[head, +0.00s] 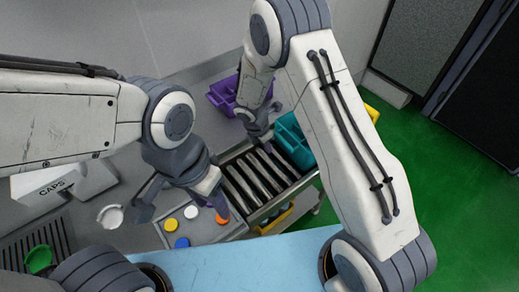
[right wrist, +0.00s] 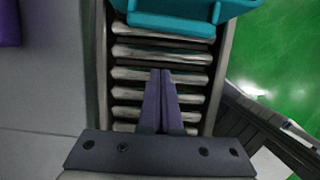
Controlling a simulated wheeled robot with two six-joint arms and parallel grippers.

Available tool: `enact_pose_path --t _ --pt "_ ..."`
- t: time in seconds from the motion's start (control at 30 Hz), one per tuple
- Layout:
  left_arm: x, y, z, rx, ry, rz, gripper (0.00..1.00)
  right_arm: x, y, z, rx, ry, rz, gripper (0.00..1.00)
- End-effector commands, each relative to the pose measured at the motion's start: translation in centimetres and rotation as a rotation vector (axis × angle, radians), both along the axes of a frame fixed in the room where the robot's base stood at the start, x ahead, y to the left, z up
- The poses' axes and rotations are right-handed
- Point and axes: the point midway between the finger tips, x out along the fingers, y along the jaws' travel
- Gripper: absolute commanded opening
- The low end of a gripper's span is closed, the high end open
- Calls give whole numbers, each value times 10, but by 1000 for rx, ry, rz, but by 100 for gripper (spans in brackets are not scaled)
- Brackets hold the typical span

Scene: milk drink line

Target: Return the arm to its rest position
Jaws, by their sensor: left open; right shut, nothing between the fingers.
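My left gripper (head: 183,203) is open above the grey tray (head: 206,236) of coloured caps at the lower left. Nothing shows between its fingers. My right gripper (head: 258,132) hangs over the roller conveyor near the teal crate. In the right wrist view its two purple fingers (right wrist: 160,88) lie together, shut and empty, above the rollers (right wrist: 128,75). My right arm stretches across the right half of the head view and hides part of the conveyor area.
The teal crate (head: 290,142) sits on the roller conveyor (head: 262,176), with a purple crate (head: 222,97) behind. Yellow (head: 171,225), blue (head: 182,243) and orange (head: 221,219) caps lie in the tray. A white CAPS box (head: 65,185) stands left. Green floor (head: 450,190) is clear at right.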

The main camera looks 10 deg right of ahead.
Motion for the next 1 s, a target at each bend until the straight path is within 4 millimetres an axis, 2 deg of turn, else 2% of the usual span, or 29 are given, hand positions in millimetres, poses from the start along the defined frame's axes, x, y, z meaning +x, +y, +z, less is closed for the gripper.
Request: enact_pose_path --t 0.03,0.2,0.4,0.57,0.77,0.87,0.97,1.0 --pt "0 0 -3 0 0 0 50 -1 3 13 0 -6 0 0" --pt "0 0 -8 0 0 1 50 -7 14 51 2 -5 0 0" --pt "0 0 -13 0 0 2 50 -12 22 82 0 -2 -1 0" --pt "0 0 -15 0 0 3 50 -14 25 94 0 1 0 0" --pt "0 0 -15 0 0 3 50 -15 25 97 1 0 -6 0" --pt "0 0 -18 0 0 3 50 -25 30 104 22 -15 -63 0" --pt "0 0 -25 0 0 3 50 -51 41 121 75 -46 -216 0" --pt "0 0 -29 0 0 2 50 -67 46 129 106 -60 -302 0"
